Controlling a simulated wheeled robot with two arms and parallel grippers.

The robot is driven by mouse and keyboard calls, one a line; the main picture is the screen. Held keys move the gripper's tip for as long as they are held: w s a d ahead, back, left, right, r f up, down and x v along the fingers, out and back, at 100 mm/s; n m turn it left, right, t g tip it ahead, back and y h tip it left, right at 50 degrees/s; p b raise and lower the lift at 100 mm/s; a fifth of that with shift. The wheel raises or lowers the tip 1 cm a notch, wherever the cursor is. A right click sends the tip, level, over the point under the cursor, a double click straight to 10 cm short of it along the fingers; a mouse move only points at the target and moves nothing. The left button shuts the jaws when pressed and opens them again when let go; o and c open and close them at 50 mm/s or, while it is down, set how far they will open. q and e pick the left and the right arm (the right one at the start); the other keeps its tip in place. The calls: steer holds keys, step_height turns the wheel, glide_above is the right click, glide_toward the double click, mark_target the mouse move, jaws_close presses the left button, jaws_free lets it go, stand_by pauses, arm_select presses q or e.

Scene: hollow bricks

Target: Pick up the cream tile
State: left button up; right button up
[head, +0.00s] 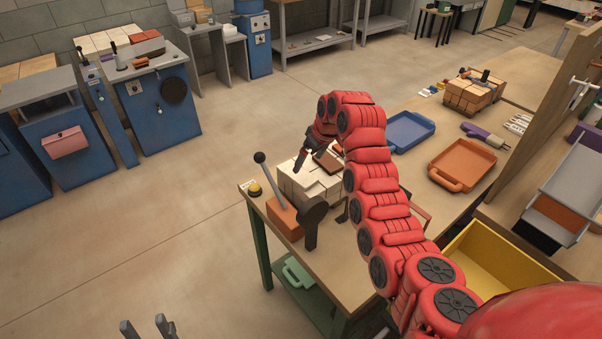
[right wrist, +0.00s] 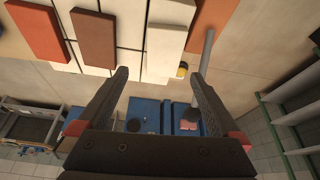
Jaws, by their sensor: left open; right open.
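A stack of cream blocks (head: 293,184) stands on the near end of the wooden workbench, with flat tiles on its top. In the right wrist view a cream tile (right wrist: 164,50) lies just beyond the fingertips, beside another pale piece (right wrist: 171,12). A brown tile (right wrist: 93,36) and an orange-red tile (right wrist: 35,27) lie to the left. The brown tile also shows in the head view (head: 329,158). My right gripper (right wrist: 159,74) is open and empty above the stack, partly hidden by its arm in the head view. My left gripper (head: 147,328) is open and empty at the bottom edge.
An orange box with a black-knobbed lever (head: 283,217) and a dark paddle-shaped thing (head: 312,222) stand close in front of the stack. A yellow button (head: 254,189) sits at the bench corner. Blue (head: 411,130) and orange (head: 463,164) trays lie further along the bench.

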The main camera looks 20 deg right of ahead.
mark_target(301, 175)
steer(key=shift+w+a+f, duration=0.15)
steer(key=shift+w+f, duration=0.05)
steer(key=shift+f, duration=0.3)
steer(key=shift+a+f+p, duration=0.1)
steer(key=shift+f+p, duration=0.15)
steer(key=shift+p, duration=0.3)
steer(key=x, duration=0.1)
steer(key=p+x, duration=0.2)
steer(key=shift+s+a+f, duration=0.15)
steer(key=shift+a+f, duration=0.05)
steer(key=shift+f, duration=0.1)
steer(key=shift+f+p, duration=0.3)
steer(key=shift+f, duration=0.4)
steer(key=c, duration=1.5)
steer(key=shift+r, duration=0.1)
